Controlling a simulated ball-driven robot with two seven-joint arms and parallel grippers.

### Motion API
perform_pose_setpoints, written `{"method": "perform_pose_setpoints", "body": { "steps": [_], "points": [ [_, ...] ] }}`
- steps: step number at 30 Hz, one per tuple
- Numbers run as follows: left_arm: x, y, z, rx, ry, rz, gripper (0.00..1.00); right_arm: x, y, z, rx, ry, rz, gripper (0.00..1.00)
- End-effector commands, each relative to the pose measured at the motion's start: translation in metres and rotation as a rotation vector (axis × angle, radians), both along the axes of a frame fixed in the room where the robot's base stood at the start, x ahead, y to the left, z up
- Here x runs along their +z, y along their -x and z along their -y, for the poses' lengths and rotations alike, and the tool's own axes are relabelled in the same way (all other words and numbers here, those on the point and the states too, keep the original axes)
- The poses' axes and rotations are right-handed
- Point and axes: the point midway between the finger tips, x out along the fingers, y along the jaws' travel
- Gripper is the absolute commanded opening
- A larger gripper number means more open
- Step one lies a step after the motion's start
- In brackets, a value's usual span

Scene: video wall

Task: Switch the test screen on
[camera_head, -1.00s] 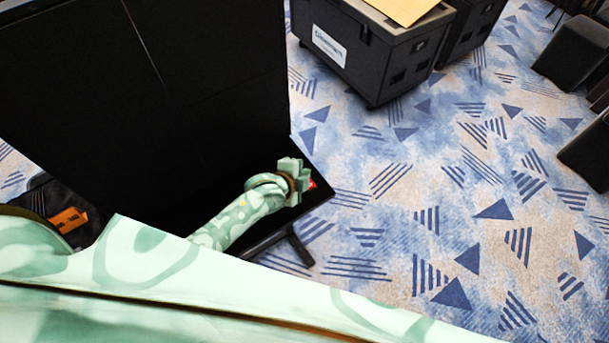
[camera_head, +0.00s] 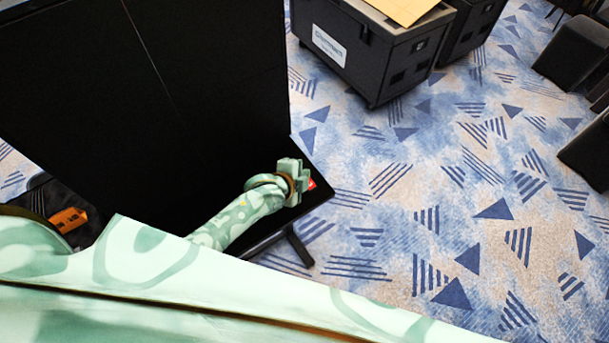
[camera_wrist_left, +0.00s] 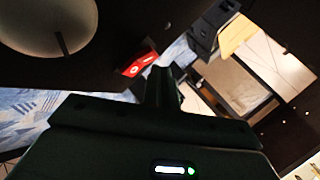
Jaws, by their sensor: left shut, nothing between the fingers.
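The screen wall (camera_head: 200,75) is a tall black panel with thin seams; its face is dark. A small red switch (camera_head: 311,184) shows at its lower right edge, partly hidden behind my left gripper (camera_head: 301,179). The left wrist view shows a red part with white marks (camera_wrist_left: 139,65), just left of and beyond the fingertips of the left gripper (camera_wrist_left: 161,77). The fingers are shut with nothing between them. I cannot tell whether they touch the red switch. My right gripper is not in view.
Black wheeled cases (camera_head: 375,50) stand behind, one with a white label and a tan sheet on top. Dark chairs (camera_head: 575,55) are at the far right. A black foot (camera_head: 299,245) juts out below the screen. Patterned blue carpet (camera_head: 430,200) is clear to the right.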

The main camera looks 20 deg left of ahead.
Motion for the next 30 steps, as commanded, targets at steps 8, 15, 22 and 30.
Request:
{"method": "perform_pose_setpoints", "body": {
  "steps": [8,15,22,30],
  "points": [
    [-0.0032,-0.0008,-0.0011,0.0,0.0,0.001,0.0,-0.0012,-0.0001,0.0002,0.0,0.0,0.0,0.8],
    [-0.0038,-0.001,-0.0012,0.0,0.0,0.001,0.0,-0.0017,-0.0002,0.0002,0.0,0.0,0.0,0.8],
    [-0.0063,-0.0016,-0.0018,0.0,0.0,0.001,0.0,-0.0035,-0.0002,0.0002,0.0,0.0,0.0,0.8],
    [-0.0094,-0.0023,-0.0026,0.0,0.0,0.001,0.0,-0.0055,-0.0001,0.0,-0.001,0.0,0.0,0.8]
  ]
}}
